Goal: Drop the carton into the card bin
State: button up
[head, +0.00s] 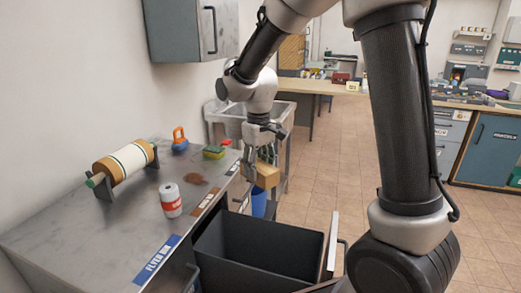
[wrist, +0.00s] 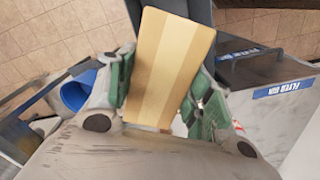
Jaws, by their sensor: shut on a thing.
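The carton (head: 267,177) is a small tan box with a paler stripe, held off the counter. My gripper (head: 256,163) is shut on it, with green finger pads on both sides in the wrist view, where the carton (wrist: 168,62) fills the middle. A dark pull-out bin (head: 262,270) stands open and looks empty from here. The carton is above and beyond its far end in the head view. A brown label (head: 207,202) on the counter edge lies beside this bin, but its words are too small to read.
The grey counter (head: 120,220) holds a paper roll on a stand (head: 125,165), a red-and-white can (head: 170,200), a sponge (head: 213,152) and an orange-and-blue item (head: 180,139). A blue label (head: 157,259) reads FLYER BIN. A blue bucket (head: 259,203) stands behind. Tiled floor is open to the right.

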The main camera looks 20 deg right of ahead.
aim_at(267, 181)
jog(key=s+f+n, duration=0.1)
jog(key=n, duration=0.1)
jog(key=s+f+n, duration=0.1)
jog(key=s+n, duration=0.1)
jog(key=s+d+f+n, duration=0.1)
jog(key=shift+s+n, duration=0.15)
jog(key=shift+n, duration=0.25)
jog(key=shift+w+a+n, duration=0.1)
jog(key=shift+w+n, duration=0.1)
jog(key=shift+n, duration=0.7)
jog(key=shift+f, duration=3)
jog(key=o, duration=1.1)
